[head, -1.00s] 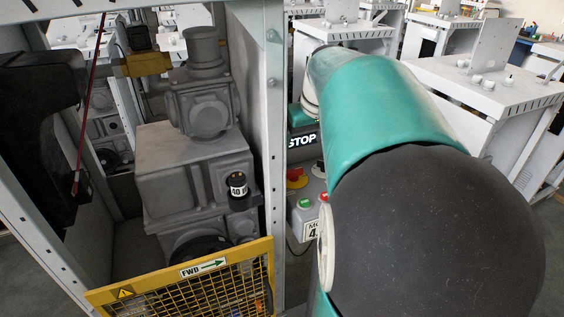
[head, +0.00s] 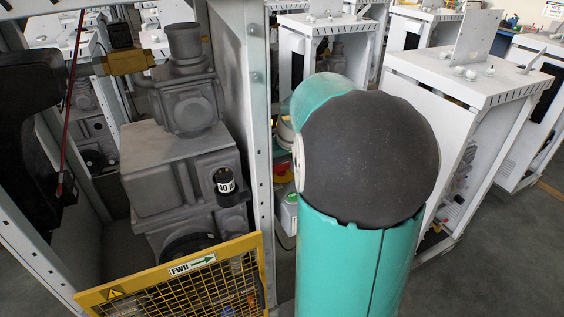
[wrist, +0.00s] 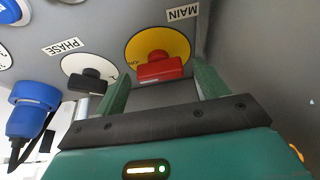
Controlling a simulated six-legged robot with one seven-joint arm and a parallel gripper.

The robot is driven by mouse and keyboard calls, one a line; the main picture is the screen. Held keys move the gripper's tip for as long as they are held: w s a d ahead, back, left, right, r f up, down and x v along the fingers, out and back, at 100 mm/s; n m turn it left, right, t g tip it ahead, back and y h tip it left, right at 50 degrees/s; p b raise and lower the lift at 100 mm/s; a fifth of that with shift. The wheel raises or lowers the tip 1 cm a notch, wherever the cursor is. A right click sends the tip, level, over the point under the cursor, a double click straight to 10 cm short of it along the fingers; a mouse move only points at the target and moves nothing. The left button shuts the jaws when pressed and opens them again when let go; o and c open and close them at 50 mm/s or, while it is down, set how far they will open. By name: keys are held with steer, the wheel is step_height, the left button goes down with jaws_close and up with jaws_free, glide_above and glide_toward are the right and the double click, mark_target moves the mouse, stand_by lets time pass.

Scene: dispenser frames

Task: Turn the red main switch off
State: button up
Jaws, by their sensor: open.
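In the head view a bit of the red switch (head: 281,169) shows beside my arm, which hides my gripper.
A black PHASE switch (wrist: 91,80) sits left of the main switch, with a blue plug and cable (wrist: 33,108) further left. A grey panel wall rises close on the right. In the head view, a yellow mesh guard (head: 180,285) and grey machine (head: 185,170) stand left.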

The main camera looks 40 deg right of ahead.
steer(key=shift+c, duration=0.2)
steer(key=c, duration=0.9)
steer(key=shift+c, duration=0.2)
